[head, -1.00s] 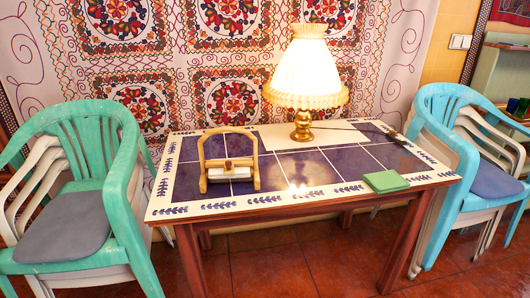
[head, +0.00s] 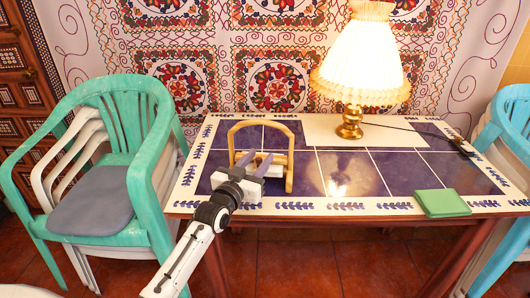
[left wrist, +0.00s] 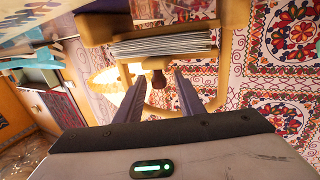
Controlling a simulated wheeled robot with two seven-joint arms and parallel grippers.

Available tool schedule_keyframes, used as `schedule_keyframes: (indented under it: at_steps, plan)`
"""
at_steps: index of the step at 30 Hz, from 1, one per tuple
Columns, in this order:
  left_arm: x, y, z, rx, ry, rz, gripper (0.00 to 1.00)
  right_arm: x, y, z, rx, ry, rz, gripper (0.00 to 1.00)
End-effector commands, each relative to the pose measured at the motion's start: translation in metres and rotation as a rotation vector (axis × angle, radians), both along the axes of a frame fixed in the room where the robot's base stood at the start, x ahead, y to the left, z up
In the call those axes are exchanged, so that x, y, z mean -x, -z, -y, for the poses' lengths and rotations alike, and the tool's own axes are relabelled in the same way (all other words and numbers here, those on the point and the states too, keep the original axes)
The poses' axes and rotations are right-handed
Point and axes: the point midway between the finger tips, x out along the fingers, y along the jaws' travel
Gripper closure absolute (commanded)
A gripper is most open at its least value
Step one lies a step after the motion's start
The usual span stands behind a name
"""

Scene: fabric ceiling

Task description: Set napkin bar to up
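The wooden napkin holder (head: 290,160) stands on the left part of the tiled table, its arch upright. White napkins (head: 249,205) lie low in it, and their striped stack edge shows in the left wrist view (left wrist: 160,47). The napkin bar is mostly hidden behind my gripper in the head view, so I cannot tell its height. My left gripper (head: 257,163) is in front of the holder, fingers pointing toward the arch. In the left wrist view its two dark fingers (left wrist: 160,86) are apart with nothing held between them. My right gripper is not in view.
A lit lamp (head: 350,122) stands behind and right of the holder on the table (head: 345,205). A green napkin pile or book (head: 442,203) lies at the front right. Stacked green chairs (head: 145,200) stand left, blue chairs (head: 510,120) right. The table's middle is clear.

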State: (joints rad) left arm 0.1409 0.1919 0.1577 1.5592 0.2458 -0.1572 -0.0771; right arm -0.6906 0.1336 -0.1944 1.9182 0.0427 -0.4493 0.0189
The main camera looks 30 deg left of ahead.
Motion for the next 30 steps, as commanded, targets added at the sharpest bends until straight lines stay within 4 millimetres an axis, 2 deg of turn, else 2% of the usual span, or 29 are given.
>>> schedule_keyframes:
  at_steps: [3,7,19,25,30]
  plan:
    - [-0.021,-0.001,-0.003,0.0,0.0,0.002,0.65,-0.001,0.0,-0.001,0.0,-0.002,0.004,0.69]
    - [-0.034,0.001,-0.005,0.0,0.001,0.0,0.65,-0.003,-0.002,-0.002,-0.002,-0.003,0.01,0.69]
    - [-0.041,0.001,-0.006,-0.001,0.001,-0.001,0.65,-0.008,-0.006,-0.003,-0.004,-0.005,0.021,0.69]
    - [-0.041,0.001,-0.006,-0.001,0.001,-0.001,0.99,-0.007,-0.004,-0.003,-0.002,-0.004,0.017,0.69]
    - [-0.041,0.001,-0.006,-0.001,0.001,-0.001,1.0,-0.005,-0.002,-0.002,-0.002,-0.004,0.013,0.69]
